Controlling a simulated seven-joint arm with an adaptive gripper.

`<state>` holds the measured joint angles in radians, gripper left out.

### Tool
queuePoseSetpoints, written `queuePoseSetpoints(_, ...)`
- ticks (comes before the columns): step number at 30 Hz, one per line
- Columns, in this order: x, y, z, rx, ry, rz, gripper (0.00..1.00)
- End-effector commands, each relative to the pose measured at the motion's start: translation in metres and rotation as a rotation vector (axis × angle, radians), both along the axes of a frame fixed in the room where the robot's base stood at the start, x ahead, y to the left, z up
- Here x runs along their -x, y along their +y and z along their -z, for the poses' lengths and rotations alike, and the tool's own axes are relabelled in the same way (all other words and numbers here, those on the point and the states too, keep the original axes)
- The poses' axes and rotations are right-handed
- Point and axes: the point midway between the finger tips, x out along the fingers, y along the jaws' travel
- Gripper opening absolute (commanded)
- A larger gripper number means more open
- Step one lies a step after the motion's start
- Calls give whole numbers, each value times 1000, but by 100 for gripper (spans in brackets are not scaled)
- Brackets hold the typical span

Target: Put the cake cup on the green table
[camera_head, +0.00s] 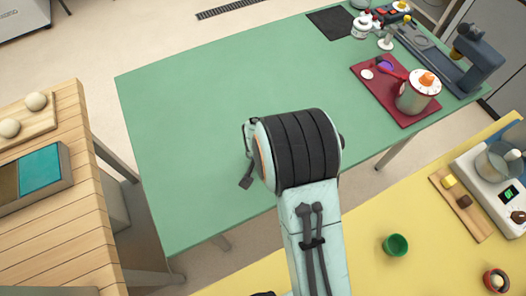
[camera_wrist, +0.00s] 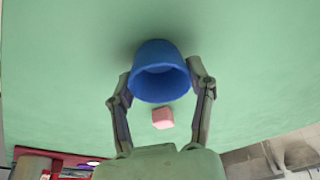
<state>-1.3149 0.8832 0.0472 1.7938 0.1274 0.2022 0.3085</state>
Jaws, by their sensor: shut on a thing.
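A blue cup (camera_wrist: 160,72) is between the two fingers of my gripper (camera_wrist: 161,88) in the wrist view, and the gripper is shut on it. The cup's open mouth faces the wrist camera. A small pink block (camera_wrist: 162,118) shows just beyond the cup's rim; I cannot tell whether it touches the cup or the table. The green table (camera_head: 190,110) lies under my gripper and fills most of the wrist view (camera_wrist: 60,60). In the head view my arm hides the cup, and only part of a dark finger (camera_head: 247,182) shows.
A dark red tray (camera_head: 370,85) with a pot (camera_head: 418,92) stands at the green table's right. A yellow table (camera_head: 350,265) in front holds a green cup (camera_head: 396,245) and a small red cup (camera_head: 496,280). A wooden table (camera_head: 60,220) stands left. The green table's left half is clear.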

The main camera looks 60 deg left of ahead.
Motion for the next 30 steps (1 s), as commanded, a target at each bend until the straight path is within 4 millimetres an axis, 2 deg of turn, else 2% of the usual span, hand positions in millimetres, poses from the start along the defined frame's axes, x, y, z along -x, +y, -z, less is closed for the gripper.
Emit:
queuePoseSetpoints(8,0,0,2,0,0,0,30)
queuePoseSetpoints(9,0,0,3,-1,-1,0,57)
queuePoseSetpoints(11,0,0,2,-1,-1,0,76)
queuePoseSetpoints(12,0,0,2,-1,-1,0,80)
queuePoseSetpoints(23,0,0,-1,-2,-1,0,80)
queuePoseSetpoints(26,2,-2,-14,-3,-1,1,80)
queuePoseSetpoints(30,6,-9,-43,-6,-1,0,80)
